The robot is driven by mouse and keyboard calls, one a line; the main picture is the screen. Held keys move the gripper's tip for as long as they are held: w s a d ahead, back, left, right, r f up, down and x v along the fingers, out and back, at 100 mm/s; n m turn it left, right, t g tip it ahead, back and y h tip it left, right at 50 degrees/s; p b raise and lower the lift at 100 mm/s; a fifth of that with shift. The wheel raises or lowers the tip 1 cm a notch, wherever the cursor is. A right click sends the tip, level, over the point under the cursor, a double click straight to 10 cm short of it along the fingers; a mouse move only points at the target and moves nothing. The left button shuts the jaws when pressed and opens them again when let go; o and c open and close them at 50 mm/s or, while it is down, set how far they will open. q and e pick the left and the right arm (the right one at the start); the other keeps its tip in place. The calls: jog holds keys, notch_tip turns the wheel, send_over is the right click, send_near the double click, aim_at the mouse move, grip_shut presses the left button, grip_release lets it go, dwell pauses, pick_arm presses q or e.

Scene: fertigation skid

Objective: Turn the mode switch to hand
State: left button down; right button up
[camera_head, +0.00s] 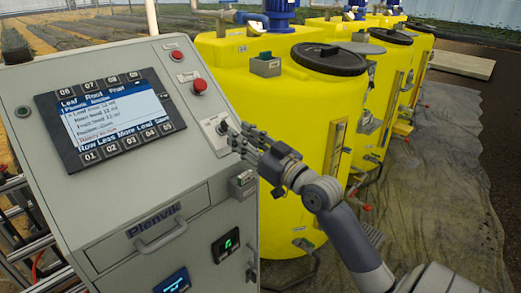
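The mode switch (222,127) is a small dark knob on a light plate, on the right part of the grey control panel (180,85). It sits below a red button. My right gripper (234,143) is at the panel's right edge, with its fingertips close beside the switch plate. The fingers partly cover the plate's right side. Whether they touch the knob, and how far apart they are, I cannot tell. The switch's labels are too small to read. My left gripper is not in view.
A screen (110,115) fills the panel's left. A drawer handle (160,237) juts out below. Yellow tanks (290,115) stand close behind my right gripper.

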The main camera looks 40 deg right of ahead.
jog(key=s+f, duration=0.1)
jog(key=s, duration=0.5)
jog(key=shift+s+d, duration=0.2)
jog(key=shift+d, duration=0.05)
jog(key=shift+f, duration=0.1)
dwell(0.4)
